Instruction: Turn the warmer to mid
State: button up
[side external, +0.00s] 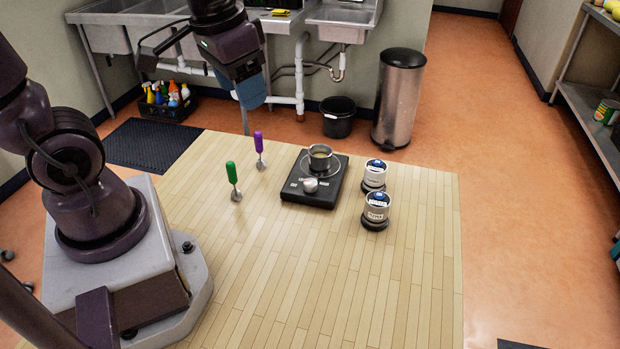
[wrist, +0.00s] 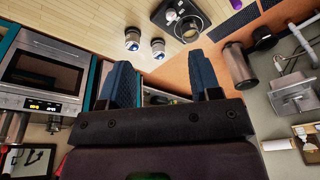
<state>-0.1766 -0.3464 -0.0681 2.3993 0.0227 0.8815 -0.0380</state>
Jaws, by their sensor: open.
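The warmer (side external: 296,193) is a flat black unit on the wooden table, with a pale knob (side external: 310,185) on its front part and a small metal pot (side external: 320,157) on its round plate. The knob's setting is too small to read. The warmer also shows at the top of the wrist view (wrist: 160,14), with the knob (wrist: 170,15) near its edge. My gripper (wrist: 165,85) is open and empty, its two blue fingers spread apart. In the side view it hangs high above the table's far edge, left of the warmer and well apart from it; its fingertips are hard to make out there.
Two white tubs with blue lids (side external: 375,174) (side external: 376,206) stand on dark bases right of the warmer. A green-handled tool (side external: 232,174) and a purple-handled tool (side external: 259,143) stand upright to its left. The table's front half (side external: 320,290) is clear.

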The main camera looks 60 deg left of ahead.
aim_at(310, 181)
jog(key=w+a+f+n+g+h, duration=0.1)
jog(key=w+a+f+n, duration=0.2)
jog(key=w+f+n, duration=0.35)
jog(key=w+a+f+n+g, duration=0.1)
jog(key=w+a+f+n, duration=0.15)
jog(key=w+f, duration=0.55)
jog(key=f, duration=1.2)
jog(key=shift+s+d+f, duration=0.35)
jog(key=shift+s, duration=0.05)
jog(key=shift+c, duration=0.2)
jog(key=c, duration=0.9)
